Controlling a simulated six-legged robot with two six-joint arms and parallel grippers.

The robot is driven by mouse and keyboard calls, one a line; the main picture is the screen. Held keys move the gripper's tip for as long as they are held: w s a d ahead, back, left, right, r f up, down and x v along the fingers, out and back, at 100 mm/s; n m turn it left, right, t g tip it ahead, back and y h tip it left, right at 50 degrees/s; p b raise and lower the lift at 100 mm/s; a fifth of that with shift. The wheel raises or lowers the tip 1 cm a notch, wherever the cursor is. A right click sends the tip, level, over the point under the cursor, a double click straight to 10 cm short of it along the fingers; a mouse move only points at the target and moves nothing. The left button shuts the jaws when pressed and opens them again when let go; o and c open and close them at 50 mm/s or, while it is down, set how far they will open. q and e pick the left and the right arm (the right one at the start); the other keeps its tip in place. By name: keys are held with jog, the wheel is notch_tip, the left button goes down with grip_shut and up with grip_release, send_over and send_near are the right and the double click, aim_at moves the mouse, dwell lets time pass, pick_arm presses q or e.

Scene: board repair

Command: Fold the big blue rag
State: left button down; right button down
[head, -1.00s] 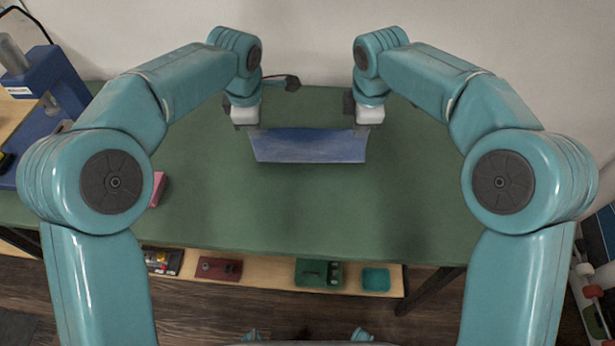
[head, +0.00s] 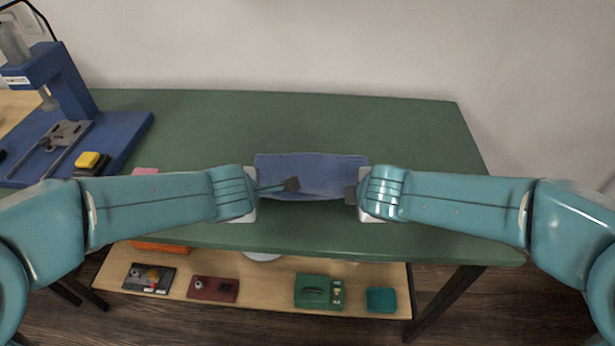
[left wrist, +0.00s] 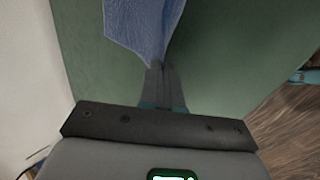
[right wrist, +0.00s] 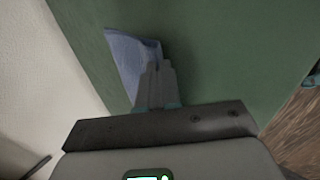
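The big blue rag (head: 325,170) is stretched between my two grippers above the green table. Its far edge is nearly straight, and its near part looks slack and creased. My left gripper (head: 262,189) is at the rag's left side. In the left wrist view its fingers (left wrist: 160,68) are together, with the gathered rag (left wrist: 145,25) at their tips. My right gripper (head: 353,193) is at the right side. In the right wrist view its fingers (right wrist: 154,68) are close together on the rag's edge (right wrist: 128,55). I cannot tell whether the rag's underside touches the table.
The green table (head: 300,120) is clear behind the rag. A blue press (head: 62,85) and a yellow-topped block (head: 90,162) stand at the left. A pink block (head: 145,171) is partly behind my left arm. The shelf below (head: 265,285) holds several small items.

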pick_arm(q)
jog(key=shift+s+d+f, duration=0.1)
jog(key=shift+s, duration=0.2)
pick_arm(e)
jog(key=shift+s+f, duration=0.1)
jog(key=shift+s, duration=0.2)
pick_arm(q)
jog(key=shift+w, duration=0.1)
pick_arm(e)
jog(key=shift+w, duration=0.1)
pick_arm(q)
jog(key=shift+f, duration=0.1)
pick_arm(e)
jog(key=shift+f, duration=0.1)
pick_arm(q)
jog(key=c, duration=1.2)
grip_release()
pick_arm(e)
jog(key=c, duration=1.2)
grip_release()
pick_arm(q)
jog(key=shift+o, duration=1)
pick_arm(e)
jog(key=shift+o, duration=1)
